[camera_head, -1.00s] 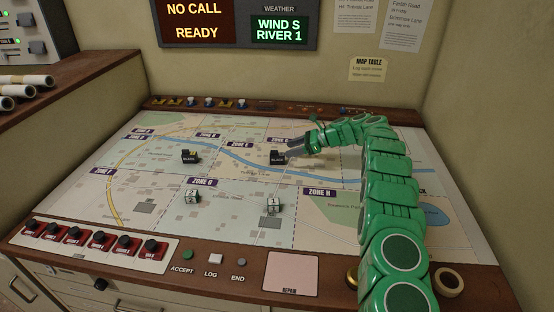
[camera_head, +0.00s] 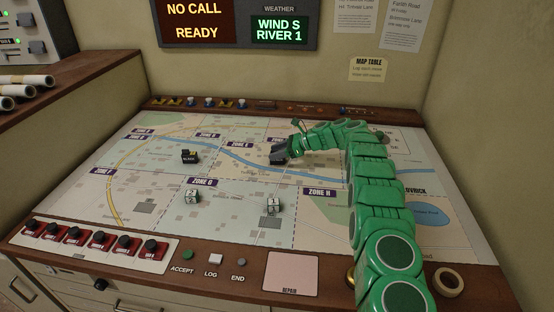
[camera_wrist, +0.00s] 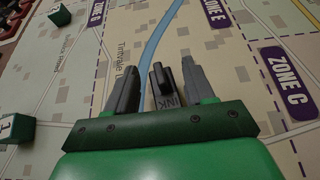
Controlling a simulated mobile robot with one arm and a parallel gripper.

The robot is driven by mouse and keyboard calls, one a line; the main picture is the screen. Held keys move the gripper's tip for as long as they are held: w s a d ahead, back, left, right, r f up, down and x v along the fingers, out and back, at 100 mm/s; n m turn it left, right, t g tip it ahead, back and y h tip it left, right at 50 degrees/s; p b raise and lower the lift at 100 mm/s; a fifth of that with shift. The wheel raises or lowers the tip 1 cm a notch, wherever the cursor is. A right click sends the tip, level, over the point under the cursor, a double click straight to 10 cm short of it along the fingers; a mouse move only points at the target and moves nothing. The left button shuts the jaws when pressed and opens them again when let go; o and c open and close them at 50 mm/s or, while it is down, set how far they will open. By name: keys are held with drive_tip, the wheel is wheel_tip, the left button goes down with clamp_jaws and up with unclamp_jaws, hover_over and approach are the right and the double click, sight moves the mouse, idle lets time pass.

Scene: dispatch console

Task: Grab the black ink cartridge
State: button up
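The black ink cartridge (camera_wrist: 164,85) lies on the map between my gripper's two fingers in the wrist view. Part of the lettering "INK" shows on it, and its near end is hidden by my gripper. My gripper (camera_wrist: 161,82) is open, with a gap on each side of the cartridge. In the head view my gripper (camera_head: 279,154) reaches in from the right, low over the map, and mostly hides the cartridge. A second small black object (camera_head: 190,156) with lettering too small to read surely stands on the map to the left.
Two small numbered blocks (camera_head: 192,196) (camera_head: 273,205) stand on the map table (camera_head: 140,192) nearer the front. A row of black knobs on red bases (camera_head: 95,241) lines the front left edge. A tape roll (camera_head: 449,282) lies at front right. The map around the cartridge is clear.

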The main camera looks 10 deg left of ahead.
clamp_jaws()
